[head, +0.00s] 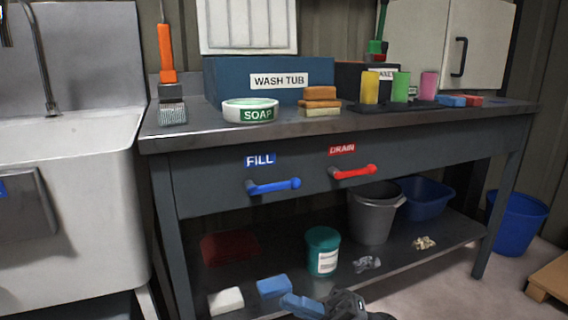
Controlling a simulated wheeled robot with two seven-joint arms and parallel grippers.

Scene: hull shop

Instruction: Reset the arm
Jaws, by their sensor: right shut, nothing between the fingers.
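My right gripper (341,303) shows at the bottom edge, right of centre, as a dark grey shape partly cut off by the frame. It is shut with nothing held. A blue piece (302,306) shows right beside it; I cannot tell whether they touch. My left gripper is out of view.
A dark workbench (350,122) holds a wash tub (228,82), soap dish (250,108), sponges and coloured cups. A blue FILL handle (273,186) and red DRAIN handle (353,172) stick out in front. The lower shelf holds a teal tub (322,252) and grey bucket (373,215).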

